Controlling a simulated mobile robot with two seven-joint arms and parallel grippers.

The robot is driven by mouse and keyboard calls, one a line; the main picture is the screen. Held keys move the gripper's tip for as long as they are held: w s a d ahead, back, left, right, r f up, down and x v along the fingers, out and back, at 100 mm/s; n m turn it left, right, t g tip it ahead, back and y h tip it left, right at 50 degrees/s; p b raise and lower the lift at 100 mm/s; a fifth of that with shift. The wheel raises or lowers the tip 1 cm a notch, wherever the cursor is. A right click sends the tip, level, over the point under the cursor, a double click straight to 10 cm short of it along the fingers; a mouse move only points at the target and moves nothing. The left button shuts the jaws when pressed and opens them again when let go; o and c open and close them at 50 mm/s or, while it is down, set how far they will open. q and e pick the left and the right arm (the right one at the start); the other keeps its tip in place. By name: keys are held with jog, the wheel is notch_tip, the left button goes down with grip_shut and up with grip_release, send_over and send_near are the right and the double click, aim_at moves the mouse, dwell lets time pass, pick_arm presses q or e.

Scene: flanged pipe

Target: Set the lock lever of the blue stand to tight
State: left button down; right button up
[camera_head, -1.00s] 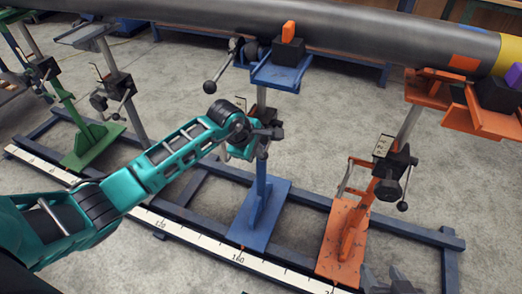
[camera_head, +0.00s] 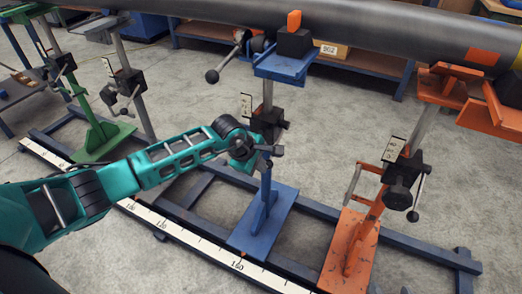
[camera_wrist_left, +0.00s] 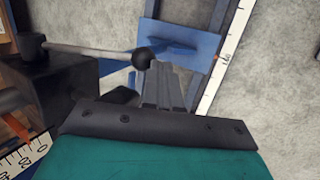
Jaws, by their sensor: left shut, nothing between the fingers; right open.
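The blue stand (camera_head: 262,215) stands in the middle of the head view, its blue top plate (camera_head: 287,66) under the pipe (camera_head: 380,35). My left gripper (camera_head: 272,151) is at the stand's dark clamp block (camera_head: 268,121) and partly covers it; it is shut and empty. In the left wrist view, the lock lever (camera_wrist_left: 92,49) is a grey rod running from a dark hub to a black ball knob. The shut fingers (camera_wrist_left: 165,85) are close to the knob; whether they touch it I cannot tell. My right gripper is out of view.
An orange stand (camera_head: 350,245) is to the right, with its own clamp and lever. Grey and green stands (camera_head: 95,140) are to the left. A ruler rail (camera_head: 180,230) and dark base rails run along the floor. Bare floor lies between the stands.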

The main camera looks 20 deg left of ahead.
pick_arm(q)
jog(key=shift+w+f, duration=0.1)
jog(key=shift+f, duration=0.3)
pick_arm(e)
jog(key=shift+w+a, duration=0.15)
jog(key=shift+w, duration=0.05)
pick_arm(q)
jog(key=shift+f, duration=0.1)
